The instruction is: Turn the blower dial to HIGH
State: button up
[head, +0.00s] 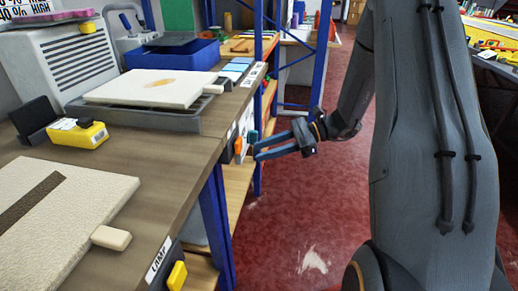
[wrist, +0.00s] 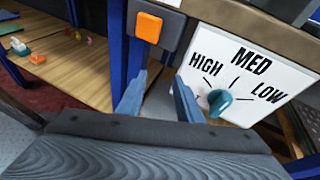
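I cannot tell for sure which mark the knob points to. In the head view the knob (head: 252,136) is small, on the bench's front edge. My gripper (wrist: 158,98) has its two blue fingers apart with nothing between them. The fingers are left of the knob in the wrist view, the right finger close to the plate's left edge. In the head view my gripper (head: 258,148) is just in front of the panel.
An orange switch (wrist: 148,27) sits beside the dial plate. A blue post (head: 216,225) and wooden shelves are under the bench. A yellow switch (head: 177,276) is on the near bench edge. The red floor (head: 300,220) is clear in front of the bench.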

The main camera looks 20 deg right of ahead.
aim_at(253, 138)
jog(key=w+d+f+m+t+y+b, duration=0.25)
jog(key=w+d+m+t, duration=0.3)
jog(key=w+d, duration=0.3)
jog(key=x, duration=0.7)
jog(key=shift+f+n+h+b, duration=0.3)
jog(key=shift+f+n+h, duration=0.05)
jog(key=shift+f, duration=0.1)
jog(key=shift+a+t, duration=0.1)
jog(key=shift+t, duration=0.15)
jog(key=shift+c, duration=0.2)
grip_shut()
